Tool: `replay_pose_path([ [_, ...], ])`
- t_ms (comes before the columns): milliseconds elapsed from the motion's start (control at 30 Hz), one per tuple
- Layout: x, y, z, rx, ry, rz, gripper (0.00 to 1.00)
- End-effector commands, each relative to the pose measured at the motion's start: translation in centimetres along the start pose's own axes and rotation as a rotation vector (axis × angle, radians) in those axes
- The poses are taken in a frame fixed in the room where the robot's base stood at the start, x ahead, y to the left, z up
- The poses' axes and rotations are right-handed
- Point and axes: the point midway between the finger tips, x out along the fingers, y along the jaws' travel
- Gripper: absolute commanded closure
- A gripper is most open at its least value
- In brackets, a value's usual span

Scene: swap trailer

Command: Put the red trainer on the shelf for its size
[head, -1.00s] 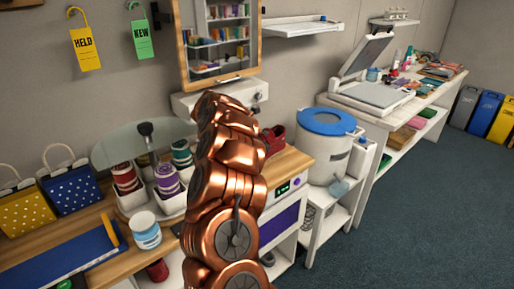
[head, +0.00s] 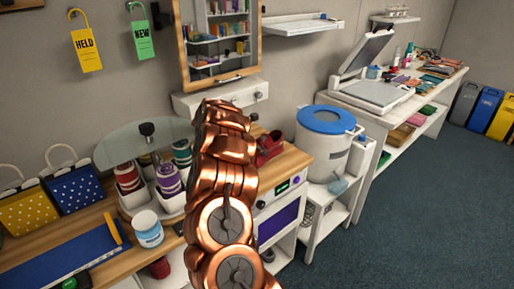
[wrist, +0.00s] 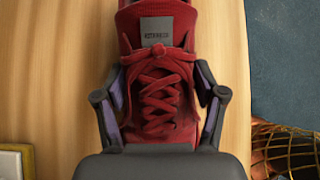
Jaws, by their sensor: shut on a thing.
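The red trainer (head: 268,148) is partly hidden behind my copper-coloured arm in the head view, at the wooden worktop (head: 293,160) above an oven-like unit. In the wrist view the red trainer (wrist: 160,60) lies lengthwise below the camera, with red laces and a grey tongue label too small to read. My gripper (wrist: 162,95) is shut on it, one dark finger on each side of the laced part. In the head view my arm hides the gripper. I cannot tell whether the sole touches the wood. No shelf size mark is readable.
A white wall shelf (head: 302,28) hangs at the top. A white bin with a blue lid (head: 327,120) stands right of the worktop. Paint-like pots (head: 168,180) and a white jar (head: 148,229) stand left of my arm. The floor (head: 420,220) at the right is clear.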

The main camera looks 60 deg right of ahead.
Motion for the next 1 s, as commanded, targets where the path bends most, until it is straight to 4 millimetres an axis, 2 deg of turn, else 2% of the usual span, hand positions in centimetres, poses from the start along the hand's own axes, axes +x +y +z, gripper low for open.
replay_pose_path([
  [267,0.14,0.06,-0.10,0.001,-0.001,0.002,0.93],
  [300,0.12,0.03,-0.07,0.001,-0.001,0.001,0.28],
  [533,0.08,0.03,-0.04,0.001,0.000,0.001,0.04],
  [1000,-0.42,0.12,0.00,0.002,0.000,0.004,0.04],
])
